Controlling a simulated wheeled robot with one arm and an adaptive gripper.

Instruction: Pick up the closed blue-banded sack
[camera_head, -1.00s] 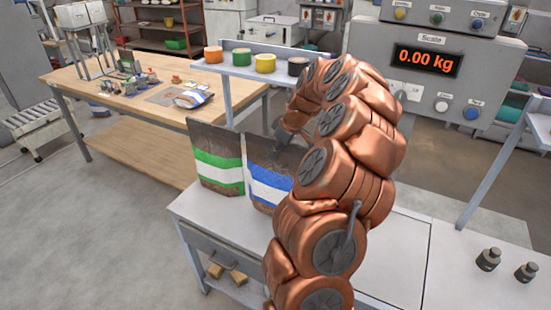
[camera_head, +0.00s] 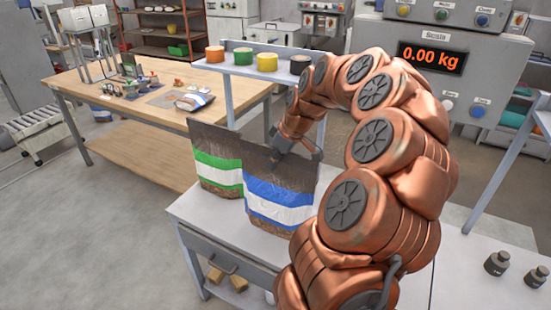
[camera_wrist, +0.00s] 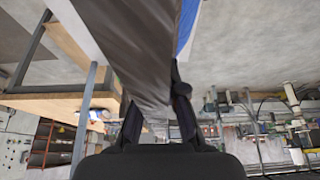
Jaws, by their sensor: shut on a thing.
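The blue-banded sack (camera_head: 280,207), brown with blue and white bands, stands upright over the light bench top. In the head view my gripper (camera_head: 277,155) is at its top edge, shut on it; my arm comes in from the right. In the wrist view the sack (camera_wrist: 142,50) runs edge-on between the two fingers (camera_wrist: 155,112), with a strip of blue at its side. I cannot tell whether its bottom touches the bench. The fingertips are partly hidden by the sack.
A green-banded sack (camera_head: 217,165) stands close on the left, partly overlapped by the blue-banded one. A shelf (camera_head: 262,70) with colored rolls is behind. The scale (camera_head: 430,60) reads 0.00 kg. Two weights (camera_head: 497,263) sit at the right.

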